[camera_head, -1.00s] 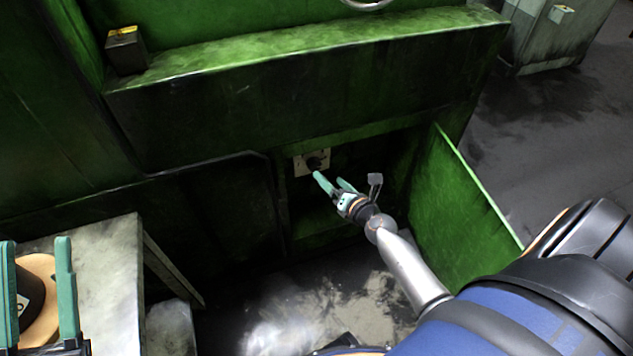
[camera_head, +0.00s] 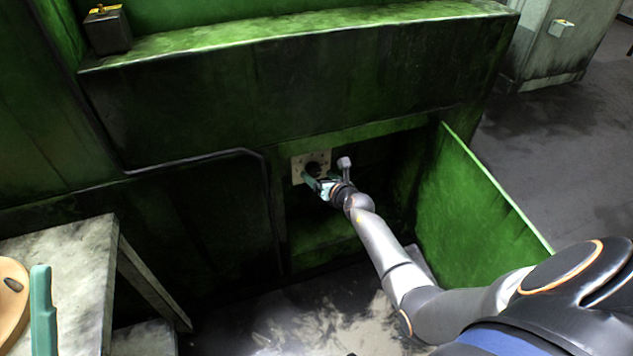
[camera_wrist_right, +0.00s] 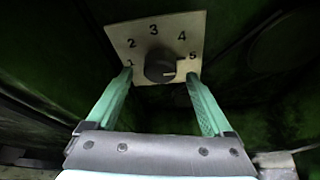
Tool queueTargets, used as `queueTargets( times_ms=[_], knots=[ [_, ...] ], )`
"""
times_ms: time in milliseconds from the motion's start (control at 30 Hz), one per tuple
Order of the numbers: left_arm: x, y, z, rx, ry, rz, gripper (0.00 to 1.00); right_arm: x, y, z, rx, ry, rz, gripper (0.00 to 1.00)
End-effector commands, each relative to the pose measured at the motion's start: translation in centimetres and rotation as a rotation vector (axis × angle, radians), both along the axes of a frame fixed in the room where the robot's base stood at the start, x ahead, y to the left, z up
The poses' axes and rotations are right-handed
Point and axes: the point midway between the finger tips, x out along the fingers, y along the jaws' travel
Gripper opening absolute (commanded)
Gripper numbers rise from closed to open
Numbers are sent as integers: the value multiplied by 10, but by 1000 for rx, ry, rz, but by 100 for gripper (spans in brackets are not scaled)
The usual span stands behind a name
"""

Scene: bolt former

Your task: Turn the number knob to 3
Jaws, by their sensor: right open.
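The number knob (camera_wrist_right: 160,67) is a dark round knob on a pale square plate (camera_wrist_right: 120,37) marked 1 to 5. A light mark on its right side points roughly toward the 5. The knob (camera_head: 312,168) and plate (camera_head: 297,175) also show in the head view, in a green recess. My right gripper (camera_head: 313,180) is open in front of the plate. In the wrist view, its teal fingers (camera_wrist_right: 160,82) stand apart, one on each side of the knob, with no visible contact. One finger of my left gripper (camera_head: 42,305) shows at the lower left.
A green panel (camera_head: 475,205) stands close to the right of my right arm. A green ledge (camera_head: 300,28) runs above the recess, with a small dark box (camera_head: 108,32) at its left. A grey table (camera_head: 65,250) is at lower left, near a tan rounded thing (camera_head: 10,310).

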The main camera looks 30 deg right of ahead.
Motion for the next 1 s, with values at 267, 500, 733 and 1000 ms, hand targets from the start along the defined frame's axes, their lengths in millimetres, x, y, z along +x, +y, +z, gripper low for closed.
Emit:
queueTargets(
  times_ms=[267,500,733,1000],
  knots=[
    [1,-2,-21,20,5,9,50,19,-3,-8,-1,-1,0,86],
    [2,-3,-21,20,9,9,50,20,-3,-8,-1,0,0,86],
    [2,-3,-21,14,10,10,50,20,-3,-8,0,0,0,69],
    [1,-3,-20,11,9,9,50,20,-3,-8,0,0,0,38]
  ],
)
